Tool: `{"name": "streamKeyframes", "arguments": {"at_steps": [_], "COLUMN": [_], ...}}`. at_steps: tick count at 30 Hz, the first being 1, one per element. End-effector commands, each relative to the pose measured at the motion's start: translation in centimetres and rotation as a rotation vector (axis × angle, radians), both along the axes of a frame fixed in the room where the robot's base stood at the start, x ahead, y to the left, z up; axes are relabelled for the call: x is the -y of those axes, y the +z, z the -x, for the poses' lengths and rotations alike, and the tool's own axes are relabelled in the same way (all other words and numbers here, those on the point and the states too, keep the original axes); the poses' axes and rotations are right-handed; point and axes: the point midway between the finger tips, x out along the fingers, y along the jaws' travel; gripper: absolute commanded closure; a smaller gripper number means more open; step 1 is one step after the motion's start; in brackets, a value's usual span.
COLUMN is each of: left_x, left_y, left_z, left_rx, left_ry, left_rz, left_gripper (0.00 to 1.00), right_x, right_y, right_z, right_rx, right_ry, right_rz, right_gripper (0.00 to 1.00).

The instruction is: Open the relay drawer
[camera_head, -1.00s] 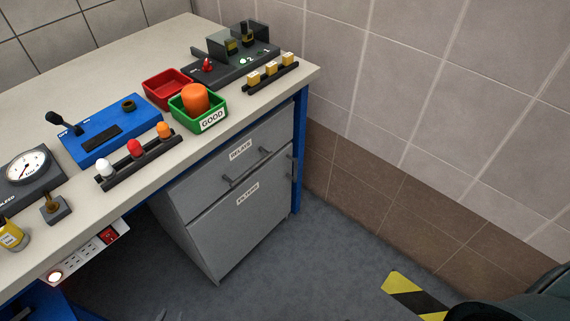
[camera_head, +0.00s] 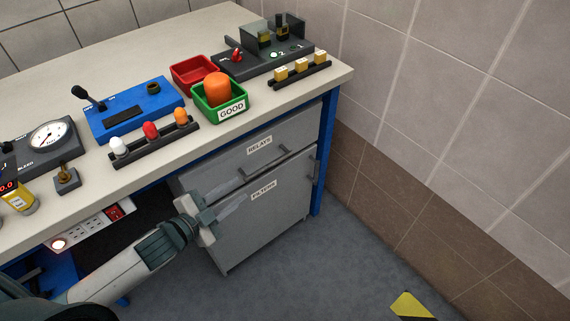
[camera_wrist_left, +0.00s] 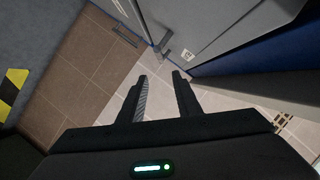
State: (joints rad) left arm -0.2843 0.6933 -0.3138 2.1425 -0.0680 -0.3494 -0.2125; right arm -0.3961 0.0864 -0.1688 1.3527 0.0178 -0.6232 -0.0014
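The relay drawer (camera_head: 290,133) is the grey upper drawer of the cabinet under the bench, with a white "RELAYS" label. It looks shut, flush with the cabinet. Its dark bar handle (camera_head: 262,164) runs across the lower part of its front. My left gripper (camera_head: 224,211) is in front of the cabinet's left part, lower and to the left of that handle, and seems apart from it. In the left wrist view my left gripper (camera_wrist_left: 162,92) has its two fingers spread with nothing between them. Grey cabinet fronts show beyond the fingers there. My right gripper is in neither view.
The lower front (camera_head: 262,225), labelled "FILTERS", has an upright handle (camera_head: 316,167) at its right. Above is the bench top (camera_head: 190,153) with a green "GOOD" tray (camera_head: 207,112) and a blue box (camera_head: 110,135).

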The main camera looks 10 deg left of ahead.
Motion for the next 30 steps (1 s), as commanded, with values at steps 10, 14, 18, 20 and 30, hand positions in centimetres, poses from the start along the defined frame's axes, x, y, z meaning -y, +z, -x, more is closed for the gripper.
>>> {"name": "streamKeyframes", "arguments": {"at_steps": [10,14,18,20,30], "left_x": [0.0,0.2,0.6,0.8,2.7], "left_y": [-0.1,-0.2,-0.5,-0.6,-2.0], "left_z": [-0.1,-0.6,-1.5,-2.1,-6.8], "left_rx": [-0.001,0.000,0.001,0.001,0.000], "left_ry": [0.001,0.001,0.002,0.002,0.002], "left_rz": [0.000,0.002,0.002,0.001,0.003], "left_gripper": [0.69,0.69,0.69,0.69,0.69], "right_x": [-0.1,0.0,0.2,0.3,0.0], "right_y": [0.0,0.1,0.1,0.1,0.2], "right_z": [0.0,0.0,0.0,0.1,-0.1], "right_rx": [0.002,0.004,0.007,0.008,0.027], "right_ry": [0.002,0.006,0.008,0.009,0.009], "right_rz": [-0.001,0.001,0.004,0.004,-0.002], "right_gripper": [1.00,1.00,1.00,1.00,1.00]}}
